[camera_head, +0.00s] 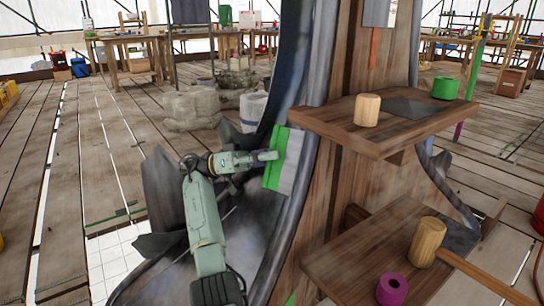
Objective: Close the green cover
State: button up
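The green cover (273,171) is an upright, slightly tilted green panel on the curved dark metal of the finial, left of the wooden post. A pale grey panel (291,165) adjoins its right side. The cover appears to stand at an angle to the metal; how far it is open is hard to tell. My gripper (275,155) reaches in from the left, its tip at the cover's upper part. I cannot tell whether it touches the cover. Its fingers are too small to show whether they are open or shut.
An upper wooden shelf (345,132) holds a wooden cylinder (367,109) and a green roll (445,88). A lower shelf (345,262) holds a wooden mallet (427,241) and a magenta ring (391,289). Dark curved metal surrounds my arm. The plank floor (60,170) at left is mostly clear.

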aim_at(272, 147)
notch_tip(272, 147, up, 10)
jog(key=shift+r, duration=0.1)
dwell(0.4)
